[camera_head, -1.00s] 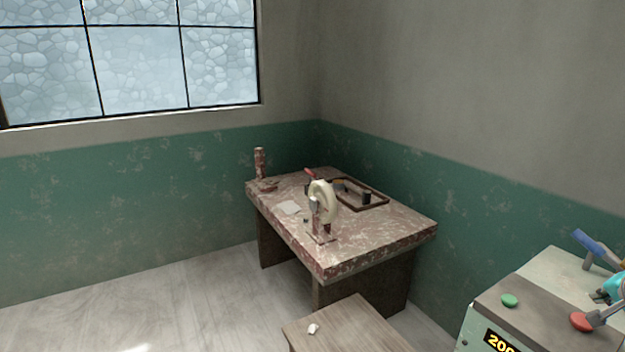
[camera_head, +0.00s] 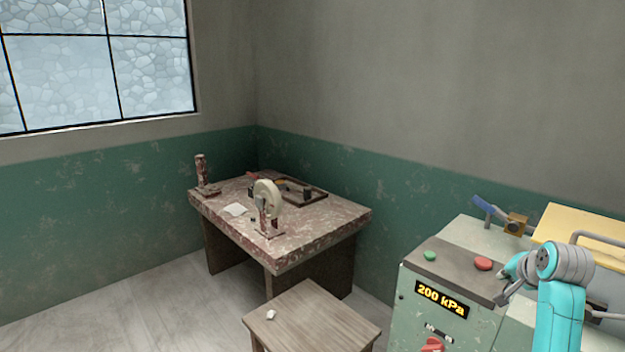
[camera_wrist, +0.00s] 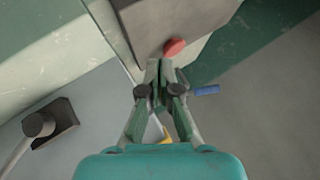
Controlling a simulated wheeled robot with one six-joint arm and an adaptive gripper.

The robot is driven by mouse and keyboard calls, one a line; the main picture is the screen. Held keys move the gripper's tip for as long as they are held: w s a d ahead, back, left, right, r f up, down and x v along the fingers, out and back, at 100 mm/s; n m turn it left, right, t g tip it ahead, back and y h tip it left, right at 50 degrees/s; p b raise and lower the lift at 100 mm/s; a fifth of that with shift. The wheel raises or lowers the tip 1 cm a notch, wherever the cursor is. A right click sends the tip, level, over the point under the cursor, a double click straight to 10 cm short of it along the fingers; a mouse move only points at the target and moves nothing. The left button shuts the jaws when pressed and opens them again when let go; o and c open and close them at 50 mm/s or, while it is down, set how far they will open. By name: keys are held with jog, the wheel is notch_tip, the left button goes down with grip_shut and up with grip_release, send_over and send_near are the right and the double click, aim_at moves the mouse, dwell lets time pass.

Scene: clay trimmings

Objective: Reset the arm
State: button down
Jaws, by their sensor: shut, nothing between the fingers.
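My gripper (camera_head: 503,284) is at the end of my teal arm, to the right of the machine's red button (camera_head: 483,264) in the head view. In the wrist view the fingers of my gripper (camera_wrist: 161,68) are together, with nothing between them. The red button (camera_wrist: 174,47) shows just beyond the fingertips there, apart from them. A blue handle (camera_wrist: 207,90) lies to their right.
The green machine (camera_head: 425,318) carries a 200 kPa display, a green button (camera_head: 430,255) and a yellow panel (camera_head: 590,228). A wooden stool (camera_head: 310,318) holds a small white piece (camera_head: 271,314). A worn workbench (camera_head: 325,222) stands behind. Floor at left is clear.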

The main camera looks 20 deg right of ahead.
jog(key=s+a+f+n+t, duration=0.1)
jog(key=a+f+n, duration=0.1)
jog(key=a+f, duration=0.9)
jog(key=s+a+f+n+t, duration=0.1)
jog(key=s+a+f+n, duration=0.1)
jog(key=a+f, duration=0.9)
jog(key=s+a+f+n+t+y, duration=0.15)
jog(key=s+a+f+n, duration=0.3)
jog(key=s+a, duration=0.8)
jog(key=s+a+r+n+t+y, duration=0.1)
jog(key=s+a+r+n, duration=0.2)
jog(key=s, duration=0.9)
jog(key=s+a+r+n+t+y, duration=0.2)
jog(key=s+a+r+n, duration=0.1)
jog(key=s+a+r, duration=0.5)
jog(key=shift+s+a+n, duration=0.35)
jog(key=shift+s+a, duration=1.3)
jog(key=shift+s, duration=0.3)
